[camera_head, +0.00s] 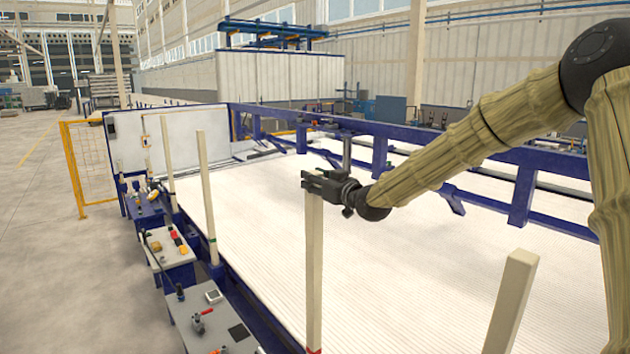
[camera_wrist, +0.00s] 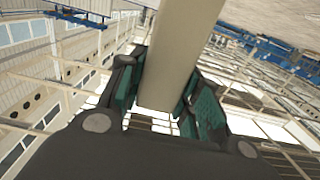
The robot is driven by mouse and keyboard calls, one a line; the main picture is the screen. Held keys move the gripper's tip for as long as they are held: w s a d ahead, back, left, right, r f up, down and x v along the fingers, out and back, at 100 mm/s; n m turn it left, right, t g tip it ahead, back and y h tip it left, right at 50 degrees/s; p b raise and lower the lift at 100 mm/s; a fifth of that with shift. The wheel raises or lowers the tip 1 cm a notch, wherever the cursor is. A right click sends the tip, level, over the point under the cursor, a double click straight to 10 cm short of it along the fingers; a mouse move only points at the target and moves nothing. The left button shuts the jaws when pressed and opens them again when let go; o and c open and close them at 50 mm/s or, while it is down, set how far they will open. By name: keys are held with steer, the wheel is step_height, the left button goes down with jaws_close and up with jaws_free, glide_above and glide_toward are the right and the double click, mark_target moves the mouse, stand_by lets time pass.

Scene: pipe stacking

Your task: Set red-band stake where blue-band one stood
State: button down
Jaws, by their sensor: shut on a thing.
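My gripper (camera_head: 314,183) is shut on the top of an upright pale stake (camera_head: 314,265) near the picture's middle. A red band (camera_head: 314,350) shows on this stake at the bottom edge; its lower end is out of view. In the wrist view the red-band stake (camera_wrist: 182,50) runs between the fingers of my gripper (camera_wrist: 165,98). A stake with a green band (camera_head: 207,195) stands upright to the left. A farther stake (camera_head: 167,152) stands behind it, its band too small to tell. Another stake (camera_head: 511,300) is at the lower right, its lower part cut off. No blue band can be made out.
A wide white ribbed bed (camera_head: 420,270) with a blue frame lies behind and beneath the held stake. Small grey tables (camera_head: 172,250) with tools line its left side. A blue rail (camera_head: 480,148) runs along the far side. Open floor lies at the left.

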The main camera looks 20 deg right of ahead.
steer(key=shift+r, duration=0.15)
steer(key=c, duration=0.9)
jaws_free()
steer(key=v, duration=1.2)
